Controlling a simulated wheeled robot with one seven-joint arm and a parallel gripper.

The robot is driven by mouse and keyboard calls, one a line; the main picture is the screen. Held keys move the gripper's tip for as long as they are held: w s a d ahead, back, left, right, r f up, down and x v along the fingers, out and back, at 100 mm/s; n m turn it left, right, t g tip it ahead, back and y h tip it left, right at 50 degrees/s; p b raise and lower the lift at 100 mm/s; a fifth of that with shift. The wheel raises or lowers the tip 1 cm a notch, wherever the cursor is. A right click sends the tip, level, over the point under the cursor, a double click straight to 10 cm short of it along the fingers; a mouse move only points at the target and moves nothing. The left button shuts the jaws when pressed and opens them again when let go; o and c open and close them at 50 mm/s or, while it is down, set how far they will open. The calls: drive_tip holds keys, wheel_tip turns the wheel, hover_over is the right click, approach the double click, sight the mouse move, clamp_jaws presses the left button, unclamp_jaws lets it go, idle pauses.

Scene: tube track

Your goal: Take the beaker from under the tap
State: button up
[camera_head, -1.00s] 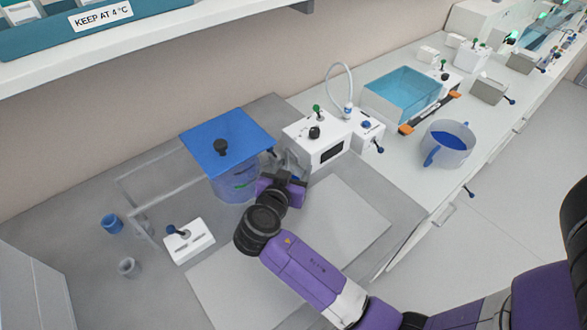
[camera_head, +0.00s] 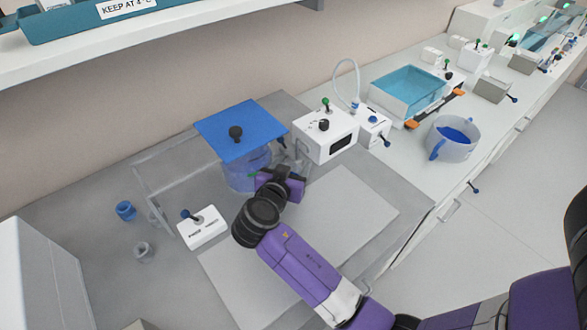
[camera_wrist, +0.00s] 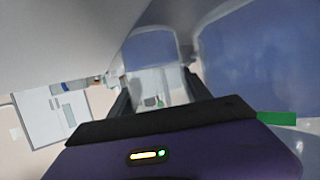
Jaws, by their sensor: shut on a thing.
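The blue-lidded tank (camera_head: 240,132) of blue liquid stands on the grey bench in the head view. A bit of green, perhaps its tap handle (camera_head: 254,174), shows low at its front. My gripper (camera_head: 281,178) is beside the tank's front right. In the wrist view my gripper (camera_wrist: 160,88) is shut on a clear beaker (camera_wrist: 150,72), with one finger on each side. Blue shows in or through the beaker. The tank's blue wall (camera_wrist: 262,60) fills the right side, close to the fingers. The gripper mostly hides the beaker in the head view.
A white box with a green knob (camera_head: 327,135) stands right of the tank. A white switch box (camera_head: 202,227) is at its front left.

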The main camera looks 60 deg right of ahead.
drive_tip(key=o, duration=1.4)
drive_tip(key=shift+a, duration=0.1)
drive_tip(key=shift+o, duration=0.2)
drive_tip(key=b+v, duration=0.1)
drive_tip(key=v, duration=0.7)
drive_tip(key=shift+w, duration=0.1)
